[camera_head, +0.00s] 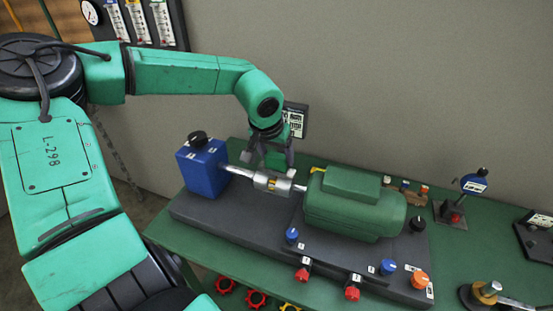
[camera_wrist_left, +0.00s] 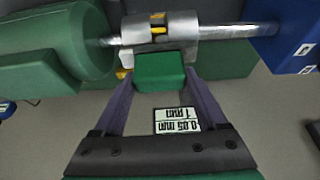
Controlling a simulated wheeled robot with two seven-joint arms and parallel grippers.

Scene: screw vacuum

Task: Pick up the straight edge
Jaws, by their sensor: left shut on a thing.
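My left gripper (camera_head: 270,152) reaches down behind the metal shaft coupling (camera_head: 273,181), between the blue block and the green motor. In the left wrist view its two fingers (camera_wrist_left: 160,78) are shut on a green block (camera_wrist_left: 160,70), which appears to be the handle of the straight edge. A pale grey part beyond the handle lies close against the coupling (camera_wrist_left: 165,32); whether it touches cannot be told. In the head view the straight edge is largely hidden by the gripper and coupling. My right gripper is not in view.
The blue block (camera_head: 203,167) with a black knob and the green motor (camera_head: 352,203) flank the coupling on a dark base. Blue, red and orange knobs line the front. A dial gauge stand (camera_head: 451,210) is at right. A small display (camera_head: 295,120) stands behind the gripper.

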